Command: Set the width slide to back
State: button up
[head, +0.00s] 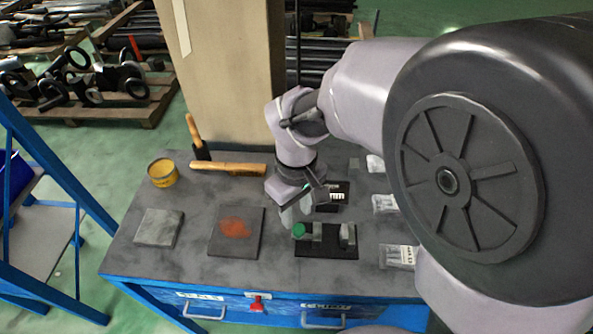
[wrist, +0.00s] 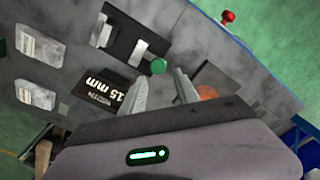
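The width slide is a black base plate (head: 326,251) with two grey blocks, near the front of the bench. A round green knob (head: 299,231) sits at its left end, beside the left grey block (head: 317,232). The right grey block (head: 348,235) stands apart from it. The wrist view also shows the green knob (wrist: 158,66) and black plate (wrist: 125,40). A black sign (wrist: 105,91) reading 15 mm lies behind the plate. My gripper (wrist: 160,73) is open, and the knob appears just beyond the gap between its fingertips; I cannot tell whether they touch.
A dark plate with an orange patch (head: 236,232), a grey plate (head: 159,228), a yellow tin (head: 162,172) and a wooden-handled tool (head: 229,168) are on the left. Labelled clear bags (head: 397,257) lie at right. A beige column (head: 222,70) stands behind. A red lever (head: 257,302) is at the front edge.

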aim_at(297, 228)
notch_tip(297, 228, up, 12)
jog(key=p, duration=0.4)
jog(key=shift+r, duration=0.1)
jog(key=s+d+r+m+t+y+b, duration=0.1)
jog(key=s+d+m+t+b, duration=0.4)
jog(key=s+d+m, duration=0.6)
jog(key=shift+s+d+r+m+t+y, duration=0.25)
jog(key=shift+s+m+t+y, duration=0.2)
jog(key=shift+m, duration=0.55)
